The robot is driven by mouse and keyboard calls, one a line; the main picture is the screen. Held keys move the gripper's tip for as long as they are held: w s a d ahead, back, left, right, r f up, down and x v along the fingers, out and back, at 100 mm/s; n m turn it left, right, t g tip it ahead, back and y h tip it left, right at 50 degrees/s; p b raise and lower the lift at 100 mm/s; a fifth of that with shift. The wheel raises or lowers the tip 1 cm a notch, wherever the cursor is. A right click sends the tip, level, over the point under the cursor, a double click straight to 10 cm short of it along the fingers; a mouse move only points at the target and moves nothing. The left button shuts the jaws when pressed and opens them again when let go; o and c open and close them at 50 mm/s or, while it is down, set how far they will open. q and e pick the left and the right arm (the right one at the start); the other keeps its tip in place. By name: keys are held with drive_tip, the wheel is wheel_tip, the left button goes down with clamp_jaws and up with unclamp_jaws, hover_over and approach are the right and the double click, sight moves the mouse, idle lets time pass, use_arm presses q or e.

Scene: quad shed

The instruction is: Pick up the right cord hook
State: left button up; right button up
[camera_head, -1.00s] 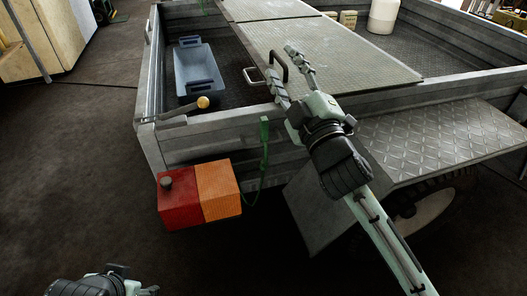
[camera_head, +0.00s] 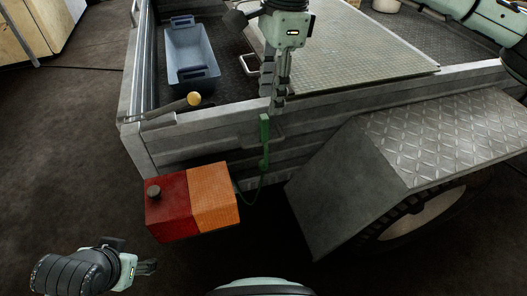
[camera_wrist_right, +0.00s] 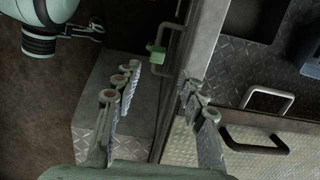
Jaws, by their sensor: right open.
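A green cord hook (camera_head: 264,130) sits on the outer side wall of the trailer, with a thin green cord (camera_head: 262,185) hanging below it in a loop toward the lamp. In the right wrist view the green hook (camera_wrist_right: 156,53) shows just beyond the fingertips, roughly between them. My right gripper (camera_head: 274,103) points down at the wall's top edge, just above the hook. It is open and empty, its two fingers apart in the right wrist view (camera_wrist_right: 158,82). My left gripper (camera_head: 150,266) is low at the left, away from the hook; its finger gap is unclear.
The trailer wall (camera_head: 340,97) runs below my right gripper. A red and orange lamp (camera_head: 215,197) juts out below left. A yellow-knobbed lever (camera_head: 172,109) and a blue-grey tub (camera_head: 190,55) are left. A fender (camera_head: 450,135) is right. Open floor lies left.

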sight(265, 116)
drive_tip(key=f, duration=0.4)
drive_tip(key=s+a+f, duration=0.1)
drive_tip(key=f, duration=0.1)
drive_tip(key=shift+a+f, duration=0.2)
drive_tip(key=shift+f, duration=0.4)
use_arm(q)
drive_tip(key=shift+s+a+f+g, duration=0.15)
drive_tip(key=shift+s+a+g, duration=0.35)
drive_tip(key=shift+s, duration=0.35)
use_arm(e)
clamp_jaws()
